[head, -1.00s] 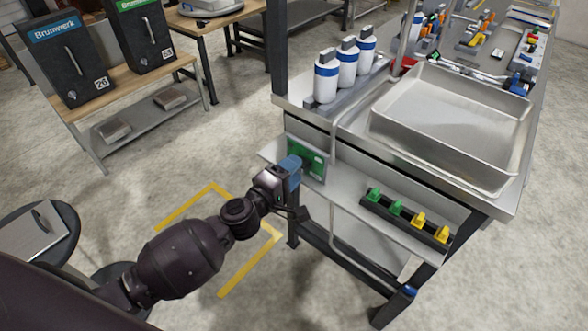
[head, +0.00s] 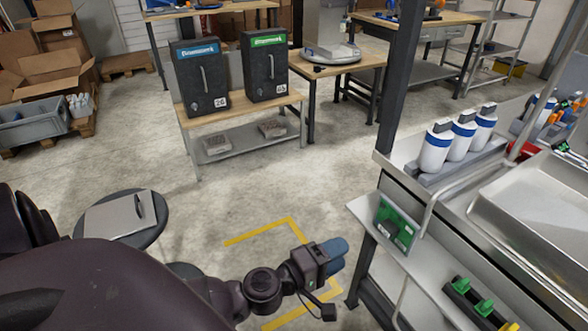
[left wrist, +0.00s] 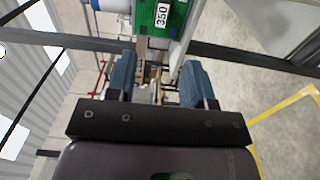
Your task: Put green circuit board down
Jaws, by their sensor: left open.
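The green circuit board (head: 397,224) stands tilted up on the grey lower shelf (head: 375,213) of the workbench at the right, near the shelf's left end. In the left wrist view the board (left wrist: 150,14) shows at the top edge, beyond the fingers, with a "350" label. My left gripper (head: 335,258) is to the left of the board and apart from it, with blue fingers. In the left wrist view the fingers (left wrist: 159,85) are spread with nothing between them. My right gripper is not in view.
A rack with green clips (head: 474,300) sits further along the shelf. White bottles (head: 436,146) and a metal tray (head: 540,195) are on the bench top above. A dark post (head: 400,85) rises at the bench corner.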

